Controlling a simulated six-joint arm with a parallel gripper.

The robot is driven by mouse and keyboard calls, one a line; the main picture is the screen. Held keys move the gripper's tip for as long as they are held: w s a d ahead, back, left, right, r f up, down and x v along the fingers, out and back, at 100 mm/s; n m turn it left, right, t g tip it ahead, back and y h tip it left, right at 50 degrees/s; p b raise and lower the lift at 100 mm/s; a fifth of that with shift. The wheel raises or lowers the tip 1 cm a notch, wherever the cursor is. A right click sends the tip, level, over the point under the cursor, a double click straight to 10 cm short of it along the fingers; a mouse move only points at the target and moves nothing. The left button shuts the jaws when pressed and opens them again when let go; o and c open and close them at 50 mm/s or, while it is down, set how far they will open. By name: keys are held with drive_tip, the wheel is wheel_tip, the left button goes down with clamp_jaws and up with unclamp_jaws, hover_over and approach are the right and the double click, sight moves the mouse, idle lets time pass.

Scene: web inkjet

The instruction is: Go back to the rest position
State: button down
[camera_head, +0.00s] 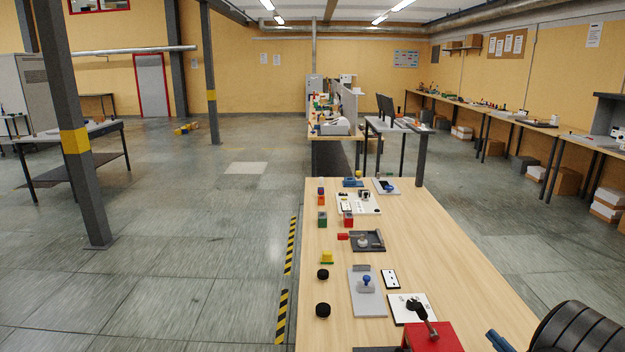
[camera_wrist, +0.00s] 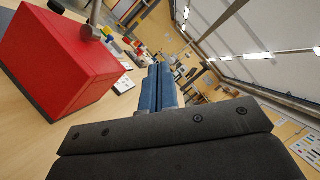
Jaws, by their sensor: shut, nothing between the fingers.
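My gripper (camera_wrist: 160,88) is shut and empty, its blue fingers pressed together in the middle of the wrist view. In the head view it enters at the bottom right corner, where a blue fingertip (camera_head: 492,334) shows beside my dark round wrist. It is held over the right front part of the wooden table (camera_head: 455,270). A red box (camera_head: 434,338) with a dark-handled lever stands left of the fingers and apart from them. The red box also fills the left of the wrist view (camera_wrist: 60,55).
Along the table's left side lie a grey plate with a blue knob (camera_head: 366,284), a white plate (camera_head: 413,309), black round pucks (camera_head: 323,310), a dark tray (camera_head: 368,241) and several coloured blocks. The table's right half beyond my gripper is bare.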

drive_tip(key=v, duration=0.5)
drive_tip(key=shift+s+d+f, duration=0.1)
drive_tip(key=shift+s+d, duration=0.05)
drive_tip(key=shift+s, duration=0.25)
idle(1.0)
